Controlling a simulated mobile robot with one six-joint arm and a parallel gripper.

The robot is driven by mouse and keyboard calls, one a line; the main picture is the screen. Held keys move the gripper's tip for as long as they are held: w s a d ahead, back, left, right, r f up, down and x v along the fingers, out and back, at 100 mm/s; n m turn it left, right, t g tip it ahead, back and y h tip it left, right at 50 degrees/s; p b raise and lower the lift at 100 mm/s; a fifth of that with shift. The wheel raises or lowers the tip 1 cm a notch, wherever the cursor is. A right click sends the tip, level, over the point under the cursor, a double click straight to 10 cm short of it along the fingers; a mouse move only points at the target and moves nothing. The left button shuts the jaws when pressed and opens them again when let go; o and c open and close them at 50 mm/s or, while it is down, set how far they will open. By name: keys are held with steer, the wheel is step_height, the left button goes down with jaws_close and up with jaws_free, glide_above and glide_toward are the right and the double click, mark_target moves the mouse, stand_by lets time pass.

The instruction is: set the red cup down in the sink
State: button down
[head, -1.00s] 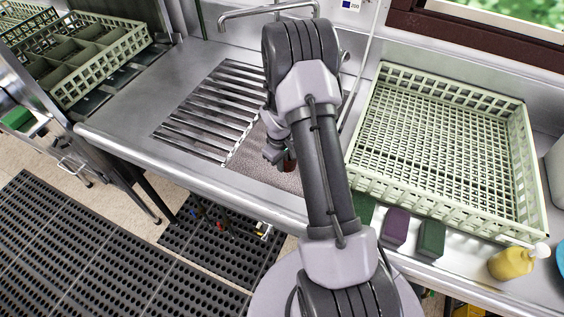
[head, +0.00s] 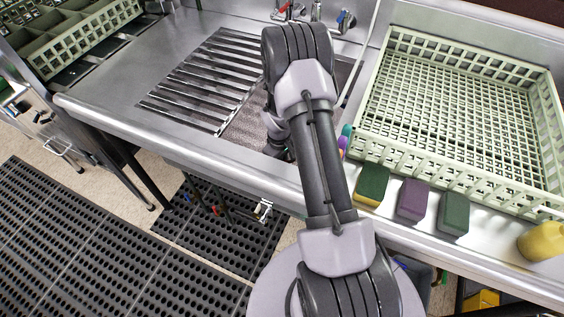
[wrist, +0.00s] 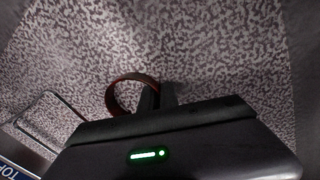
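The red cup (wrist: 110,98) shows in the wrist view as a dark red ring, seen from above over a speckled grey surface. My gripper (wrist: 159,95) has one finger inside the ring and the other just outside it, pinching the wall at its right side. In the head view my gripper (head: 277,150) is low in the sink (head: 245,128), mostly behind my arm, and the cup is hidden there. I cannot tell whether the cup's base touches the sink floor.
A slatted metal rack (head: 200,80) covers the left of the sink. A pale green dish crate (head: 455,110) stands at right, with sponges (head: 372,185) and a yellow bottle (head: 540,242) along the front edge. A thin wire frame (wrist: 50,105) shows in the wrist view.

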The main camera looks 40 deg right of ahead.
steer(key=c, duration=1.5)
jaws_free()
steer(key=shift+c, duration=0.2)
step_height(320, 180, up, 18)
steer(key=a+p, duration=0.1)
steer(key=p, duration=0.6)
steer(key=shift+s+a+f, duration=0.15)
steer(key=shift+f, duration=0.1)
